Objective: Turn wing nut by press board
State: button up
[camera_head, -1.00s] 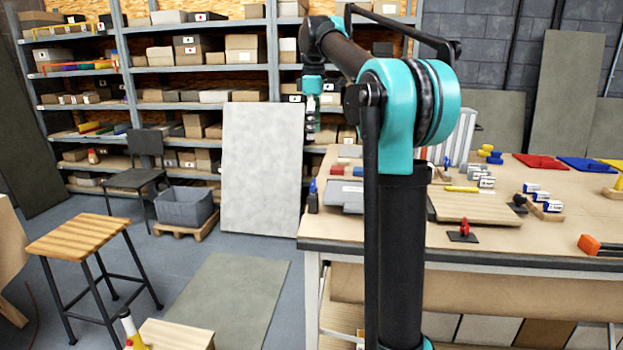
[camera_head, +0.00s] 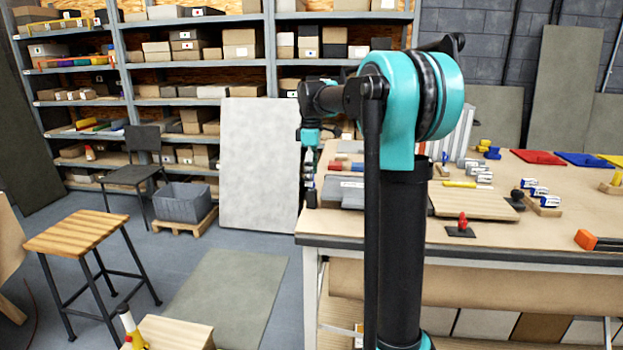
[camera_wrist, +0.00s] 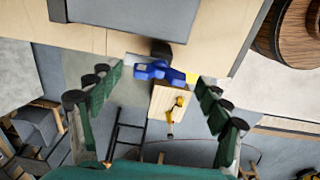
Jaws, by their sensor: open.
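My gripper (camera_head: 310,188) hangs pointing down at the left end of the workbench (camera_head: 395,237) in the head view. In the wrist view its green fingers (camera_wrist: 158,82) are spread wide and hold nothing. A blue winged piece (camera_wrist: 150,70), likely the wing nut, shows between the fingertips at the bench edge, with a dark round part (camera_wrist: 161,48) beside it. I cannot tell whether the fingers touch it. In the head view it is hidden behind my gripper. A grey flat block (camera_head: 340,194) lies on the bench just right of my gripper. I cannot tell which thing is the press board.
A red piece on a black plate (camera_head: 461,231), a wooden board (camera_head: 472,206) and an orange-handled tool (camera_head: 587,240) lie on the bench. A stool (camera_head: 77,238), a chair (camera_head: 128,175) and a grey bin (camera_head: 183,203) stand left.

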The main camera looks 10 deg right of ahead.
jog(key=shift+f, duration=0.7)
jog(key=shift+c, duration=0.5)
jog(key=c, duration=1.1)
jog(key=shift+o, duration=0.2)
